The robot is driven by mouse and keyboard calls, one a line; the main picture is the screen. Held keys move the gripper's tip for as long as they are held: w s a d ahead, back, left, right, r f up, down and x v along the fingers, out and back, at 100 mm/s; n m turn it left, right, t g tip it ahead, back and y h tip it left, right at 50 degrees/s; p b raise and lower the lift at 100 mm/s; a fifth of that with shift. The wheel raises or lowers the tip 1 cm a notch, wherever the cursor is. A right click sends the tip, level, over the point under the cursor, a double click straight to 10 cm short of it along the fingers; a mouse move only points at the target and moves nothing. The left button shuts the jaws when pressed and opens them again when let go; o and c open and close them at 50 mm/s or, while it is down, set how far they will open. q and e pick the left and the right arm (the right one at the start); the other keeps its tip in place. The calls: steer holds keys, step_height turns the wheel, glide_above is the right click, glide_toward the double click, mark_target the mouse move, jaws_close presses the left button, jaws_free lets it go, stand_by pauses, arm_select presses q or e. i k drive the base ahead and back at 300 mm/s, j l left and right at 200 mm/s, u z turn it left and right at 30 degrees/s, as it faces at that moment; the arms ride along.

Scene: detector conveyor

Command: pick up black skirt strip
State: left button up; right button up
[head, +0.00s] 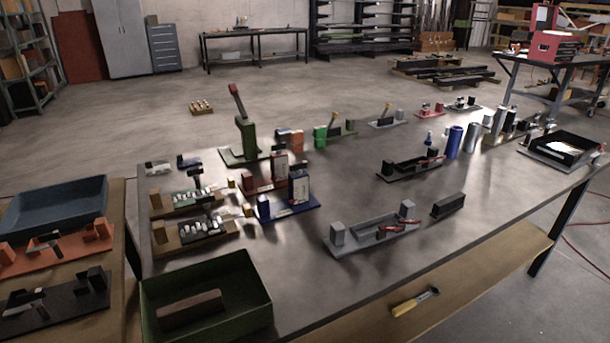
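A small black upright strip-like block (448,206) stands on the grey metal table, just right of a grey fixture (374,233) with red-handled pieces on it. It may be the black skirt strip; I cannot tell for sure. A dark brownish bar (191,309) lies inside the green bin (258,303) at the front left. A black tray-like fixture (411,165) with dark pieces sits farther back. Neither of my grippers is in view.
The metal table (300,262) has bare room at front centre. Several coloured fixtures stand at its back and left. Blue cylinders (454,142) stand behind the black block. A yellow-handled tool (414,302) lies on the lower wooden shelf (470,280). A blue bin (62,205) is at far left.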

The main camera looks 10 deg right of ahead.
mark_target(442, 208)
steer(key=z, duration=1.3)
steer(key=i+l+u, duration=0.15)
steer(key=u, duration=0.3)
steer(key=i+l+u, duration=0.1)
steer(key=u, duration=0.3)
steer(key=l+u, duration=0.3)
steer(key=u, duration=0.15)
steer(key=i+l+u, duration=0.2)
steer(key=l, duration=0.35)
steer(key=l+u, duration=0.2)
steer(key=l, duration=0.3)
steer(key=l+u, duration=0.15)
steer(key=l, duration=1.9)
steer(key=i, duration=0.05)
